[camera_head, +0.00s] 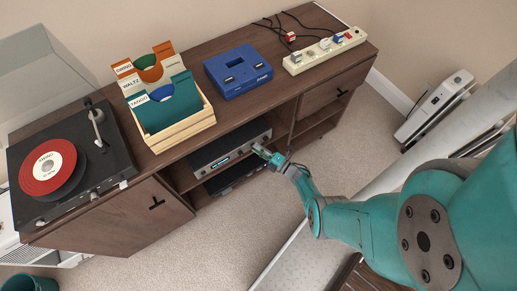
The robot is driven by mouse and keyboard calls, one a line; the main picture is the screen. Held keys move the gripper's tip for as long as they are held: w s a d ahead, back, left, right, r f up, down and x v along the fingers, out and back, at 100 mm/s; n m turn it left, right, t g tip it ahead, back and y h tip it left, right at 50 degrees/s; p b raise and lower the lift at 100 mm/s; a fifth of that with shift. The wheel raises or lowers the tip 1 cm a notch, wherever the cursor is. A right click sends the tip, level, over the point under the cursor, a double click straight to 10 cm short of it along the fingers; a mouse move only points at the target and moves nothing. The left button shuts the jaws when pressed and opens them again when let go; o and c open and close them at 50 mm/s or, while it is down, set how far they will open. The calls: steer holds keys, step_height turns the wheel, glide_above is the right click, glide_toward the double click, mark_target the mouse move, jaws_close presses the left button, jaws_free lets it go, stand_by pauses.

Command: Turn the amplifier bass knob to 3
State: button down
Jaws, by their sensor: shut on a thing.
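The amplifier (213,157) is a grey-fronted unit on the open shelf of the wooden cabinet, below the top. Its front panel shows a small lit display toward the left. My gripper (258,149) reaches in from the right and meets the right part of the panel. It is shut on a knob there. The knob is hidden by the fingers, so I cannot tell which knob it is or where its pointer stands. The knob labels are too small to read.
On the cabinet top (190,57) stand a turntable (110,150) with a red record, a wooden record crate (204,122), a blue device (238,72) and a power strip (325,51) with cables. A dark unit (232,178) sits under the amplifier. Carpet (210,235) is clear in front.

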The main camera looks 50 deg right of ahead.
steer(key=shift+m+t, duration=0.4)
steer(key=shift+m, duration=0.7)
steer(key=c, duration=1)
jaws_free()
steer(key=shift+f, duration=0.1)
steer(key=s+f, duration=0.1)
steer(key=s, duration=0.6)
steer(key=shift+s+d, duration=0.2)
steer(key=shift+d, duration=0.05)
